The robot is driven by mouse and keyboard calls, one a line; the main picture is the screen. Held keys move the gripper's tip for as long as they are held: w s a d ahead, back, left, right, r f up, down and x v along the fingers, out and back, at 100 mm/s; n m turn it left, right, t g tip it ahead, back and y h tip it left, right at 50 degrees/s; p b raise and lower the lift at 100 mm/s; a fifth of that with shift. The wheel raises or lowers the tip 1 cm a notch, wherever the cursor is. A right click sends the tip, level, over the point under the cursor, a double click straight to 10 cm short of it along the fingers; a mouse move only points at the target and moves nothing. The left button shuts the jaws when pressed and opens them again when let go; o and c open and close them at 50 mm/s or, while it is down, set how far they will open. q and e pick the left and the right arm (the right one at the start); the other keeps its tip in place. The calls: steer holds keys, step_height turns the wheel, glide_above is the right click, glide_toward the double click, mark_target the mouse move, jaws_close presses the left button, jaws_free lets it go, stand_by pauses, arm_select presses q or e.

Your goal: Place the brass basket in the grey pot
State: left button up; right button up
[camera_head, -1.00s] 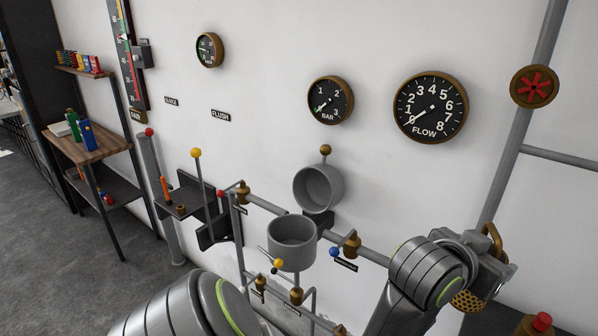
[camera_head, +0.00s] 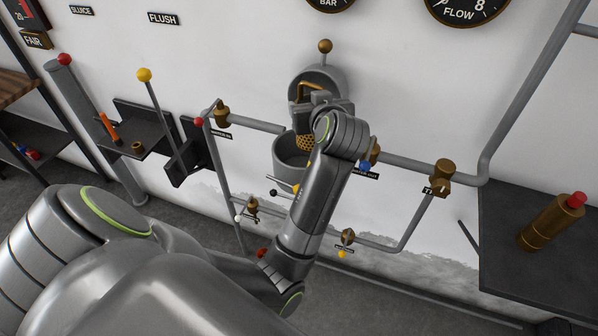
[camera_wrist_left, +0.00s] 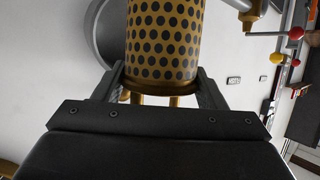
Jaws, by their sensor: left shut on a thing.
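The brass basket (camera_head: 305,143), perforated with round dark holes, hangs from my left gripper (camera_head: 318,102). Its brass handle (camera_head: 306,88) shows above the jaws. In the left wrist view the basket (camera_wrist_left: 165,40) is between the two fingers, and my left gripper (camera_wrist_left: 160,78) is shut on it. I cannot tell whether the basket touches either pot.
Pipes with brass valves (camera_head: 442,172) and coloured knobs surround the pots. A dark shelf (camera_head: 150,143) with an orange-handled tool (camera_head: 109,127) and a yellow-knobbed lever (camera_head: 144,75) are to the left. A brass bottle with a red cap (camera_head: 552,222) stands on the dark table (camera_head: 510,272) at right.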

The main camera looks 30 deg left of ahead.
mark_target(302, 143)
arm_select(q)
steer(key=f, duration=0.2)
steer(key=a+f+n+g+y, duration=0.1)
steer(key=f, duration=0.1)
steer(key=a+f+n+g, duration=0.1)
steer(key=f, duration=0.1)
steer(key=shift+s+a+f+y, duration=0.1)
steer(key=shift+s+a+y, duration=0.05)
steer(key=shift+s+y, duration=0.2)
step_height(302, 143, down, 5)
steer(key=shift+p, duration=0.5)
arm_select(e)
steer(key=shift+a+r, duration=0.15)
steer(key=shift+r, duration=0.2)
arm_select(q)
steer(key=o, duration=1.1)
steer(key=shift+o, duration=0.7)
arm_select(e)
steer(key=shift+d, duration=0.35)
steer(key=shift+r, duration=0.1)
